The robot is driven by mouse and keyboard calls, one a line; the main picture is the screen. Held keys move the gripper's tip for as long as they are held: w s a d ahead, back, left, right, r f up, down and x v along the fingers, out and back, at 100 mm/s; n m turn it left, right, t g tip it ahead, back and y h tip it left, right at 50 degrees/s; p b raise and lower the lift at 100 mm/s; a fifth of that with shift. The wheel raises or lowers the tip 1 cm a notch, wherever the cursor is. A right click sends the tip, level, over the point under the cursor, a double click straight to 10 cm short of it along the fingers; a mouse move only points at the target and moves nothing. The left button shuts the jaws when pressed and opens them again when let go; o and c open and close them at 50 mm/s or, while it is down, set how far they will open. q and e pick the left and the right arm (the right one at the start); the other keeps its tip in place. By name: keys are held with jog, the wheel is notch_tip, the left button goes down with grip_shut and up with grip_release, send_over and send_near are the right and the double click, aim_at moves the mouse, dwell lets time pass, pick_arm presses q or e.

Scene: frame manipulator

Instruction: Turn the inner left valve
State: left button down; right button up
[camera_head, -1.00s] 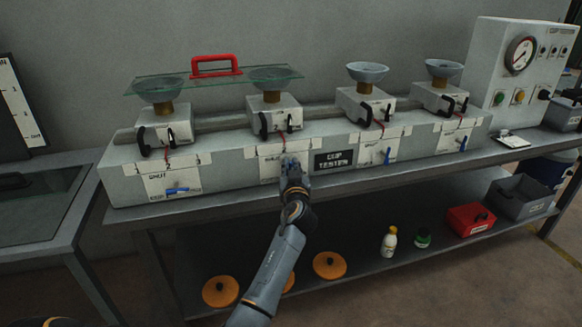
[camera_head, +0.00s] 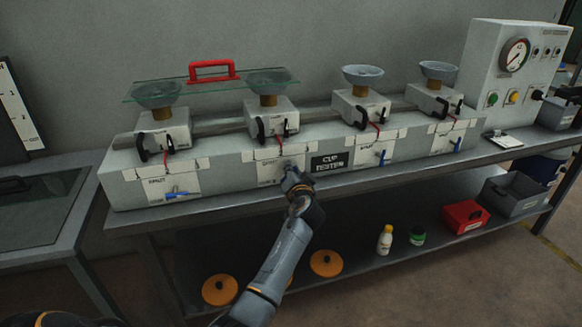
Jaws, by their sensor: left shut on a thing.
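The cup tester bench unit (camera_head: 222,176) has a row of stations, each with a white panel below its cup. My left gripper (camera_head: 288,167) is at the panel (camera_head: 268,173) of the second station from the left. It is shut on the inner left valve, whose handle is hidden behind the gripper. The outer left valve (camera_head: 176,195) is blue and its handle lies about level. The blue handles of the two right valves, the inner right one (camera_head: 382,157) and the outer right one (camera_head: 458,144), point upright. My right gripper is not in view.
A glass plate with a red handle (camera_head: 212,70) lies over the two left cups. A gauge box (camera_head: 516,55) stands at the right. On the lower shelf are orange discs (camera_head: 326,263), a white bottle (camera_head: 385,240) and a red box (camera_head: 465,216).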

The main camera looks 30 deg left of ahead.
pick_arm(q)
jog(key=m, duration=0.1)
jog(key=m+g+p, duration=0.1)
jog(key=m, duration=0.1)
jog(key=f+m, duration=0.1)
jog(key=shift+w+d+m+g+y+p, duration=0.2)
jog(key=shift+w+m+g+y+p, duration=0.05)
jog(key=shift+m+g+y+p, duration=0.1)
jog(key=shift+f+m+g+y+p, duration=0.2)
jog(key=shift+f+m+p, duration=0.05)
jog(key=shift+m, duration=0.6)
jog(key=shift+f+m+g+y+p, duration=0.15)
jog(key=shift+f+m+p, duration=0.05)
jog(key=shift+m, duration=0.6)
jog(key=c, duration=1.3)
grip_release()
jog(key=shift+c, duration=0.2)
jog(key=shift+d, duration=0.15)
jog(key=v, duration=1.2)
jog(key=shift+r, duration=0.1)
